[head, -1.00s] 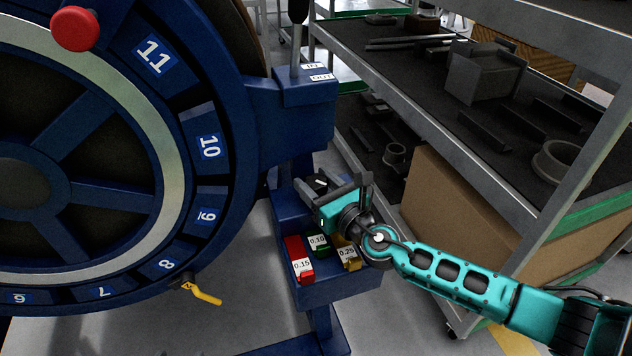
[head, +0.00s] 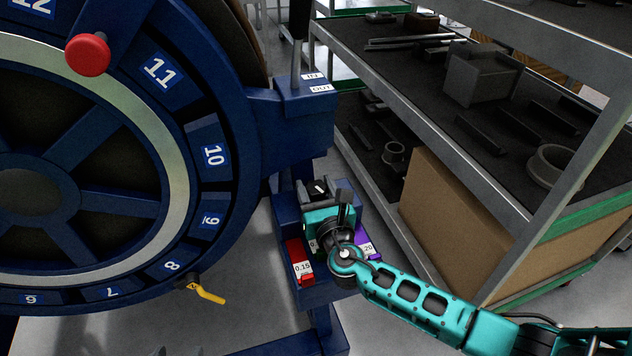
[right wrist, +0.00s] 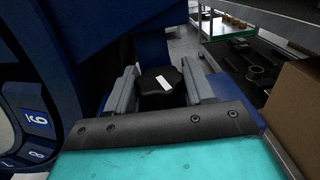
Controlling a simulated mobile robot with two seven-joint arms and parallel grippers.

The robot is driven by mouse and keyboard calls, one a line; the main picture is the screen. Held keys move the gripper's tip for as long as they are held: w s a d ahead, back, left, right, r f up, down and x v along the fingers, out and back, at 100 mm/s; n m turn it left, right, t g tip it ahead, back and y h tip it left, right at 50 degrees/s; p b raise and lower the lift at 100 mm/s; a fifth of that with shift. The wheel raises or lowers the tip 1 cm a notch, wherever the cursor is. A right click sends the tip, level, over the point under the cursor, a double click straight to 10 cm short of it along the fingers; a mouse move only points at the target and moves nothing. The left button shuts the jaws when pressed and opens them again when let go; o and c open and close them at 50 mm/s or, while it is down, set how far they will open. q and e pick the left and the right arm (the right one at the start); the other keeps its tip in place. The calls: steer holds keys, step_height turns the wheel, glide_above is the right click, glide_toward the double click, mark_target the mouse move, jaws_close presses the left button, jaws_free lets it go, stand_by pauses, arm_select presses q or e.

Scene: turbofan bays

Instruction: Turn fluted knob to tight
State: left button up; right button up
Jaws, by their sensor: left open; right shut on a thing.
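The fluted knob (right wrist: 160,90) is black with a white pointer mark, and stands between my right gripper's two fingers in the right wrist view. It also shows small in the head view (head: 319,187), on the blue stand beside the big wheel. My right gripper (head: 326,194) is shut on it from the near side. The mark is tilted slightly in the right wrist view; I see no tight label. Of my left gripper (head: 176,351), only grey tips show at the bottom edge of the head view.
The blue numbered wheel (head: 180,130) with a red knob (head: 88,54) fills the left. A tray (head: 330,292) below my right gripper holds red and purple labelled pieces. A grey shelf rack (head: 430,115) and a brown box (head: 455,210) stand right.

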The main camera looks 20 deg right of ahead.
steer(key=m+h, duration=0.1)
steer(key=h, duration=0.1)
steer(key=shift+w+r+m+h, duration=0.2)
steer(key=shift+r+m+h, duration=0.2)
arm_select(q)
steer(key=shift+s+a+f, duration=0.15)
steer(key=shift+s+a, duration=0.15)
steer(key=shift+a, duration=0.05)
arm_select(e)
steer(key=shift+d+m+h, duration=0.1)
steer(key=shift+m+h, duration=0.2)
steer(key=shift+h, duration=0.5)
arm_select(q)
steer(key=shift+w+d+r, duration=0.15)
steer(key=shift+r, duration=0.05)
arm_select(e)
steer(key=o, duration=0.7)
steer(key=shift+c, duration=0.2)
steer(key=shift+o, duration=1.4)
steer(key=shift+s+f+g, duration=0.1)
steer(key=shift+g, duration=0.2)
steer(key=shift+f, duration=0.1)
steer(key=shift+s, duration=0.1)
